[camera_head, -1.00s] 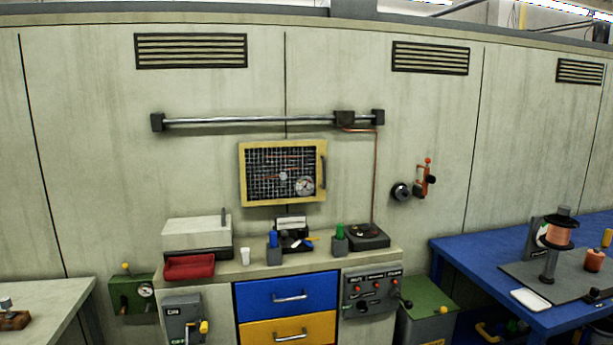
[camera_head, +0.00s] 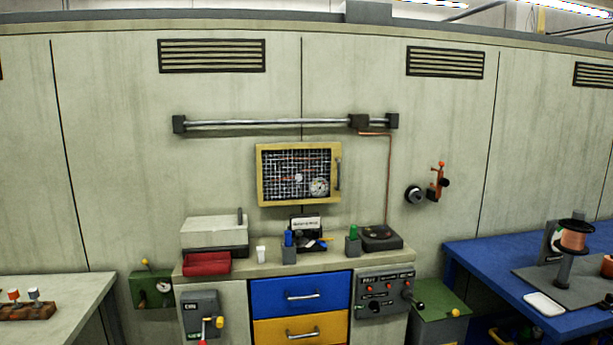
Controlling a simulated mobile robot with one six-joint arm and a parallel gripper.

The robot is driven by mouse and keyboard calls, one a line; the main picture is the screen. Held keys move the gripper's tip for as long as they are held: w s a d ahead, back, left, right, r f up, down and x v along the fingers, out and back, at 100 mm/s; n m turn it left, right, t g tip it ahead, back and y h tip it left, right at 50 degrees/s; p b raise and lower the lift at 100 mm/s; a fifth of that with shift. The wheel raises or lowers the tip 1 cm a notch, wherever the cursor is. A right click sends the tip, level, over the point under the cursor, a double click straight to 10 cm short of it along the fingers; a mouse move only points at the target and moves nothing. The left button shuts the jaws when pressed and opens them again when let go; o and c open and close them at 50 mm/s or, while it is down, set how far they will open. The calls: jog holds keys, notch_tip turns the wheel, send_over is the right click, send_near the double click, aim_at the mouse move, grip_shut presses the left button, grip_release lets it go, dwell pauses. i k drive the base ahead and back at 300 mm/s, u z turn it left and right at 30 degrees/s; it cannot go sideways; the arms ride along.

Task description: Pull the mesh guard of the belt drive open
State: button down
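The mesh guard (camera_head: 283,186) is a yellow-framed panel with dark wire mesh, mounted on the pale wall above the workbench. It looks shut against the wall. A dark vertical handle (camera_head: 337,175) sits on its right edge. Behind the mesh I see part of the belt drive, with a round white dial (camera_head: 319,187) at the lower right and reddish lines near the top. My gripper is not in view.
Below the guard, the bench top (camera_head: 268,266) holds a red tray (camera_head: 207,264), a white cup (camera_head: 261,254) and a black turntable-like unit (camera_head: 380,238). A horizontal rail (camera_head: 270,123) runs above the guard. A blue table (camera_head: 490,262) stands at right, a pale table (camera_head: 75,292) at left.

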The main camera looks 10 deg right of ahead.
aim_at(336, 148)
jog(key=u, duration=0.2)
jog(key=i, duration=0.9)
jog(key=u, duration=1.3)
jog(key=k, duration=0.35)
jog(key=u, duration=0.35)
